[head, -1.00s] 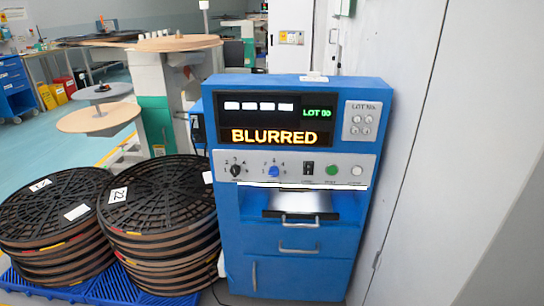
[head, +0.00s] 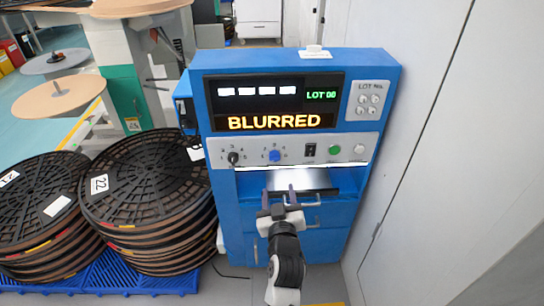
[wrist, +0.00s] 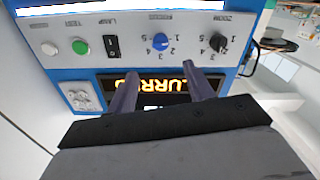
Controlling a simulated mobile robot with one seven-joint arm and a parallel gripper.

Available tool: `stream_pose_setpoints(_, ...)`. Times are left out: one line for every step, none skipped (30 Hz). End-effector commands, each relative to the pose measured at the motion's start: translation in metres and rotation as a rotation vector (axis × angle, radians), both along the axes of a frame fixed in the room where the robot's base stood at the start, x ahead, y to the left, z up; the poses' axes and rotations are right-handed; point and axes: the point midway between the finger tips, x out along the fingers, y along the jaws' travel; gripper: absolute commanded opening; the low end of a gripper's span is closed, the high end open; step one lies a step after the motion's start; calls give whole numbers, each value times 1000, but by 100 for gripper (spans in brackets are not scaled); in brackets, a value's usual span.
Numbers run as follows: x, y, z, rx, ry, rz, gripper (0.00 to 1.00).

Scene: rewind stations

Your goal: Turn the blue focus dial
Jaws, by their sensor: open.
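The blue focus dial (head: 275,156) is a small round knob on the grey control strip of the blue machine (head: 228,214), with numbers around it. It also shows in the wrist view (wrist: 160,43), where the panel appears upside down; its exact setting is too small to tell. My gripper (head: 282,192) is in front of the machine, below the dial in the head view. In the wrist view my gripper (wrist: 165,82) is open and empty. The dial lies beyond the fingertips, roughly centred between them, and is not touched. The display (head: 274,121) reads BLURRED and LOT 00.
A black zoom dial (head: 233,158) sits left of the blue dial. A black lamp switch (head: 309,150), a green button (head: 334,149) and a white button (head: 359,149) sit right of it. Stacked reels (head: 150,190) stand left; a pale wall (head: 420,120) is close on the right.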

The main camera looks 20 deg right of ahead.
Motion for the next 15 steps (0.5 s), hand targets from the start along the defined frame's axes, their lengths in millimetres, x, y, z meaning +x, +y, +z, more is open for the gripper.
stream_pose_setpoints(7,-2,3,-1,-3,1,52)
stream_pose_setpoints(12,-3,4,-1,-3,2,52)
stream_pose_setpoints(19,-5,5,-1,-4,2,52)
stream_pose_setpoints(25,-6,5,-1,-3,2,52)
stream_pose_setpoints(31,-8,6,-1,-4,2,52)
stream_pose_setpoints(39,-11,6,-1,-5,1,52)
stream_pose_setpoints(46,-13,6,-1,-5,1,52)
stream_pose_setpoints(52,-14,6,-1,-4,2,52)
stream_pose_setpoints(61,-16,6,0,-5,2,52)
stream_pose_setpoints(67,-18,6,-1,-6,2,52)
stream_pose_setpoints(73,-20,6,0,-5,2,52)
stream_pose_setpoints(81,-22,6,-1,-4,2,52)
stream_pose_setpoints(87,-24,5,-1,-4,2,52)
stream_pose_setpoints(92,-25,6,-1,-4,2,52)
stream_pose_setpoints(99,-27,5,-1,-4,2,52)
